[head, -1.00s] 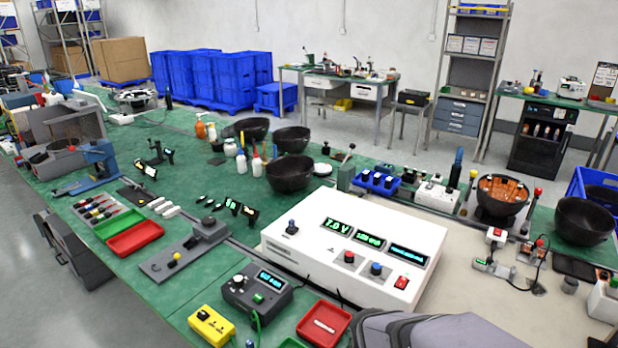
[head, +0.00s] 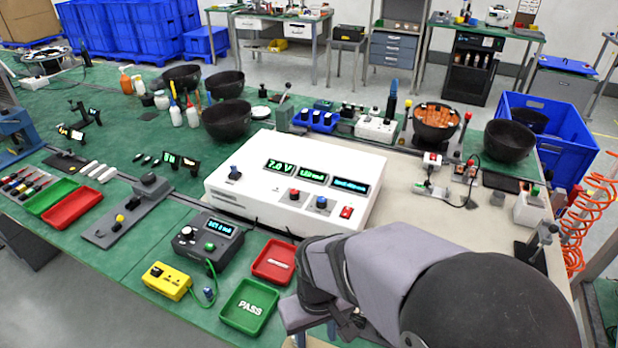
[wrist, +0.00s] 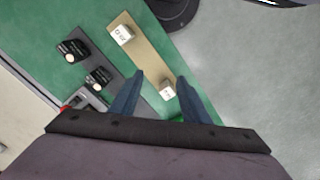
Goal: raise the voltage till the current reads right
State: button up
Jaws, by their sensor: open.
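The white bench supply (head: 300,165) stands on the green bench in the head view. Its left display (head: 280,166) reads 7.0 V; the middle display (head: 312,174) and blue right display (head: 350,185) are too small to read surely. A dark knob with a blue top (head: 234,173) is at its left. A red knob (head: 294,195), a blue knob (head: 321,203) and a red switch (head: 346,212) are on the front. My gripper (wrist: 159,76) is open and empty in the wrist view, over other bench items; the supply's controls are not identifiable there.
A dark meter box (head: 208,240), yellow box (head: 167,281), red tray (head: 274,262) and green PASS tray (head: 249,306) stand in front of the supply. Black bowls (head: 227,119) stand behind it. The wrist view shows a tan strip (wrist: 143,58) with white blocks and the bench edge.

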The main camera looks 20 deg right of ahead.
jog(key=w+d+n+h+b, duration=0.2)
jog(key=w+d+n+h, duration=0.4)
jog(key=d, duration=0.3)
jog(key=w+d+r+n+t+h+b, duration=0.1)
jog(key=w+n+t+h, duration=0.1)
jog(key=w+n, duration=0.3)
jog(key=w+d+r+n+t+h+b, duration=0.1)
jog(key=w+n+t+h, duration=0.1)
jog(key=w+n, duration=0.3)
jog(key=w+r+n+t+h+b, duration=0.1)
jog(key=w+n+t, duration=0.3)
jog(key=w, duration=0.7)
jog(key=shift+w+d+r+n+h, duration=0.1)
jog(key=shift+d+r+n+h, duration=0.3)
jog(key=shift+n+h, duration=0.15)
jog(key=n+t+y+b, duration=0.1)
jog(key=n+t+b, duration=0.2)
jog(key=n+t, duration=0.4)
send_near(293, 195)
jog(key=shift+n+g, duration=0.25)
jog(key=shift+g, duration=0.15)
jog(key=x, duration=0.4)
jog(key=shift+d+r, duration=0.3)
jog(key=shift+d, duration=0.05)
jog(key=shift+a+n+t+y, duration=0.3)
jog(key=shift+a+n+y, duration=0.05)
jog(key=shift+a+n, duration=0.05)
jog(key=shift+p+x, duration=1.25)
jog(key=shift+x, duration=2.5)
jog(key=c, duration=1.1)
